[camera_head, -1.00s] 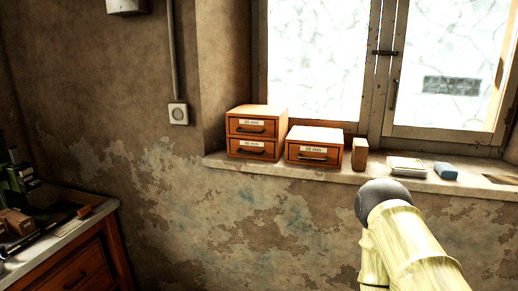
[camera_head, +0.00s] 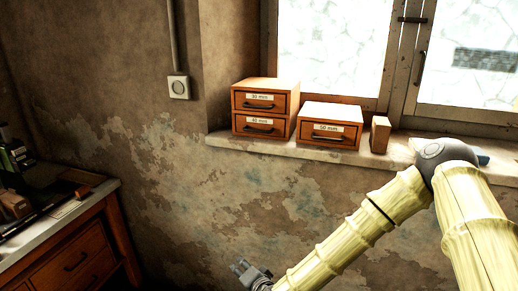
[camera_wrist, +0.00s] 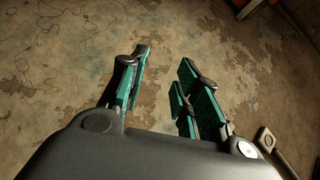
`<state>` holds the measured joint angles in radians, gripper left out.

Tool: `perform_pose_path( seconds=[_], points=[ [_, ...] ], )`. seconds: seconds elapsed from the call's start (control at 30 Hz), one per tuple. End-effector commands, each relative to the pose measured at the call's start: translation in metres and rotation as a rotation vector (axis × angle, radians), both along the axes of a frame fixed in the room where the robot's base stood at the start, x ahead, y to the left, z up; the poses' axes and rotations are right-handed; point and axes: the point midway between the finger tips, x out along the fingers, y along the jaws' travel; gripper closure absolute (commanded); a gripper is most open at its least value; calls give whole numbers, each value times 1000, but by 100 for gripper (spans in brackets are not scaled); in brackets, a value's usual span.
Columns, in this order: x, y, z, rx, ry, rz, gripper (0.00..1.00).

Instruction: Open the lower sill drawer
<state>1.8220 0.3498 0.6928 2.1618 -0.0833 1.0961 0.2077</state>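A wooden two-drawer cabinet (camera_head: 265,85) stands on the window sill. Its lower drawer (camera_head: 258,126) has a white label and a dark handle and is shut. The upper drawer (camera_head: 261,101) is also shut. A single-drawer box (camera_head: 331,126) sits to its right, shut, with a similar handle. My gripper (camera_head: 242,267) is below the sill in front of the wall, low in the head view and well apart from the drawers. In the wrist view my gripper (camera_wrist: 164,62) has its green fingers spread with nothing between them.
A small wooden block (camera_head: 380,134) stands right of the single-drawer box on the sill (camera_head: 230,143). My arm covers the sill's right part. A workbench (camera_head: 95,188) with drawers and tools is at the left. A wall socket (camera_head: 179,87) is left of the window.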

Motion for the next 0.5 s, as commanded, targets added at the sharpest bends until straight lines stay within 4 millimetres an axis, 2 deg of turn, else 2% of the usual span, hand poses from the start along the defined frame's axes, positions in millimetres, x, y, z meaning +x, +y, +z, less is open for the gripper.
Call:
perform_pose_path(
  seconds=[0.03, 0.07, 0.1, 0.17, 0.2, 0.3, 0.4, 0.5],
  points=[
    [33, 3, 38, 73, -68, -58, 68],
    [50, 4, 61, 116, -106, -91, 68],
    [72, 3, 92, 171, -155, -133, 68],
    [99, -2, 139, 252, -222, -195, 68],
    [116, -7, 168, 301, -264, -233, 68],
    [146, -24, 234, 410, -357, -317, 68],
    [165, -42, 283, 491, -422, -377, 68],
    [174, -54, 313, 540, -462, -416, 68]
  ],
)
